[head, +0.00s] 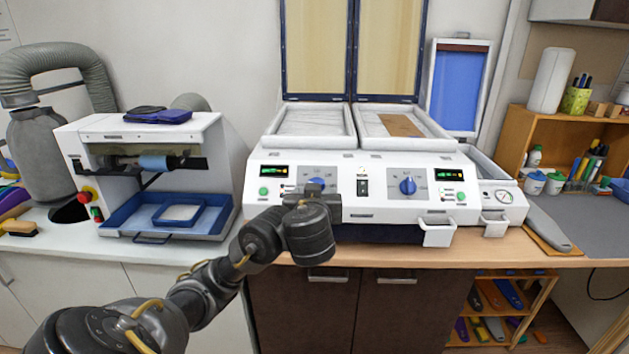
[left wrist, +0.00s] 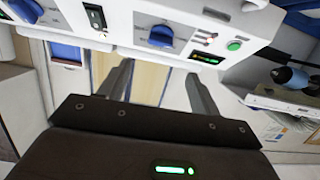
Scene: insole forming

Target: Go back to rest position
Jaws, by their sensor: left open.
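My left arm reaches in from the lower left in the head view. Its wrist end (head: 308,225) is in front of the left half of the white forming machine (head: 375,218), near the blue knob (head: 317,184). My left gripper (left wrist: 160,88) shows in the left wrist view with its two fingers apart and nothing between them. The machine's control panel (left wrist: 192,45) appears inverted beyond it. In the head view the fingers are hard to make out. My right gripper is in neither view.
Both machine lids (head: 318,50) stand open. A second machine (head: 145,150) with a blue tray (head: 165,225) stands at the left. A wooden shelf (head: 510,150) with pens and pots is at the right. Brown cabinet doors (head: 303,310) are below the counter.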

